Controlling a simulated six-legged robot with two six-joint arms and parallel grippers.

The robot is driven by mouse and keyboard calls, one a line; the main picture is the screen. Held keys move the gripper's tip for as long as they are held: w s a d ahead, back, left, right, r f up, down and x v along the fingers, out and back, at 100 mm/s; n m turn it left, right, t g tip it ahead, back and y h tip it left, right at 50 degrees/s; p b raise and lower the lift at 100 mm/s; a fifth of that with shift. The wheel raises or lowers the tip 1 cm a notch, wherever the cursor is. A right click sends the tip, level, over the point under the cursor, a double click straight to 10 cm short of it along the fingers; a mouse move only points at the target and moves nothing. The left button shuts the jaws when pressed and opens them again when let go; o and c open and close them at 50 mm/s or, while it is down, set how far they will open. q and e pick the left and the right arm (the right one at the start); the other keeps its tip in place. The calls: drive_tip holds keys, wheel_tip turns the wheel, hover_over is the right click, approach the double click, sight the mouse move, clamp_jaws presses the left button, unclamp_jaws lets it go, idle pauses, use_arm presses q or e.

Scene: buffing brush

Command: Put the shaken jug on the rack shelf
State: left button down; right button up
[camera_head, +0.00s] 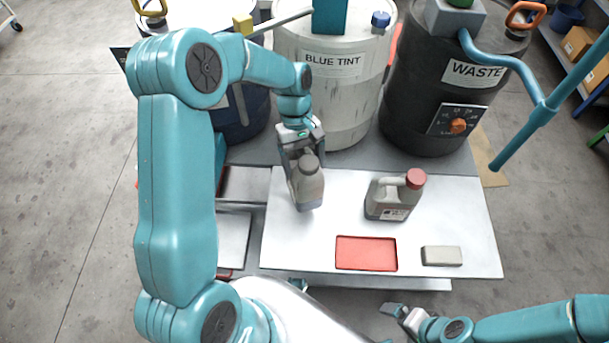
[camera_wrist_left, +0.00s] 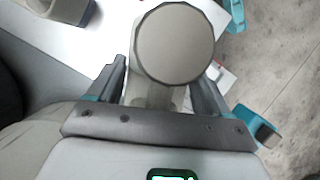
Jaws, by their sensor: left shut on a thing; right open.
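A grey jug (camera_head: 307,188) with a grey-beige cap is in my left gripper (camera_head: 303,162), above the left part of the white table. The left wrist view shows its round cap (camera_wrist_left: 174,44) large, between the two fingers of the left gripper (camera_wrist_left: 165,90). I cannot tell whether its base touches the table. A second grey jug (camera_head: 390,199) with a red cap and a label stands on the table to the right. My right gripper (camera_head: 394,309) is open and empty, in front of the table. Metal shelving (camera_head: 598,95) with boxes stands at the far right.
The white table (camera_head: 450,205) also holds a red tray (camera_head: 366,254) and a pale block (camera_head: 441,256). Behind it stand a white BLUE TINT drum (camera_head: 345,100) and a black WASTE drum (camera_head: 413,110). A teal pipe (camera_head: 530,125) slants down at the right.

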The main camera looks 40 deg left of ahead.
sight(300, 150)
use_arm(q)
wheel_tip(300, 150, down, 6)
drive_tip(key=shift+w+f+b, duration=0.1)
drive_tip(key=shift+w+b, duration=0.05)
drive_tip(key=shift+b, duration=0.15)
unclamp_jaws()
drive_tip(key=shift+a+r, duration=0.1)
drive_tip(key=shift+r, duration=0.25)
drive_tip(key=p+v, duration=0.1)
drive_tip(key=v, duration=0.6)
idle(0.4)
